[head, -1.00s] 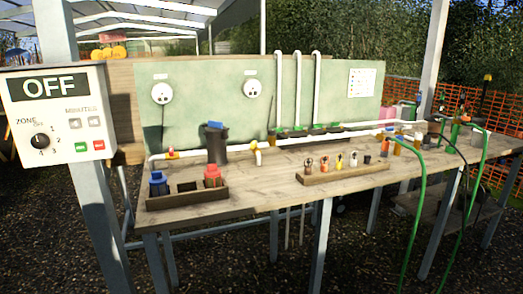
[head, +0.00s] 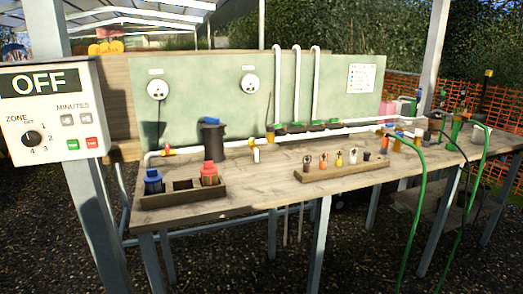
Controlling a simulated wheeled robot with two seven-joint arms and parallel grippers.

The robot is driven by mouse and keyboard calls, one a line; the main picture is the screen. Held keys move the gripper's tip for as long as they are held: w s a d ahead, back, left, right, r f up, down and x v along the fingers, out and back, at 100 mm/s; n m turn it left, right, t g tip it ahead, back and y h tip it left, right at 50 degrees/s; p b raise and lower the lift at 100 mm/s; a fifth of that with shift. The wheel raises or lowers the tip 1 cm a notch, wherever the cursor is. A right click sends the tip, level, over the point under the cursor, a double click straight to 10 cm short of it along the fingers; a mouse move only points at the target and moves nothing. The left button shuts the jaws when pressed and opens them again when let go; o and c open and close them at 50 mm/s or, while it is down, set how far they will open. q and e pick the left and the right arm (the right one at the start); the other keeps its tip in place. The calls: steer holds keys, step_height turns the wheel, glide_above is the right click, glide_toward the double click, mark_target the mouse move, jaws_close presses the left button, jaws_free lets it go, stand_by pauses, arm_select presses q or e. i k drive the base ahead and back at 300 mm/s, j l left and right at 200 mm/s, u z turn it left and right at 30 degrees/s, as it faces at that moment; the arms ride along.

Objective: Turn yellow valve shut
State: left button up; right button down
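A small yellow valve handle (head: 252,143) sits on the white pipe (head: 310,134) along the back of the bench, above a short white outlet. Its exact angle is too small to tell. Another small fitting, red-orange and yellow (head: 168,150), is on the same pipe near its left end. Neither of my grippers is in view, and nothing of mine touches the valves.
A wooden workbench (head: 240,200) carries a tray (head: 165,201) with blue and red connectors, a dark jug (head: 212,138) and a rack (head: 340,174) of small fittings. A white control box (head: 52,112) reading OFF stands at left. Green hoses (head: 421,200) hang at right.

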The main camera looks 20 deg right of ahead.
mark_target(251, 142)
steer(key=i+l, duration=0.5)
steer(key=i+l+z, duration=0.15)
steer(key=i+l, duration=0.35)
steer(key=i, duration=0.1)
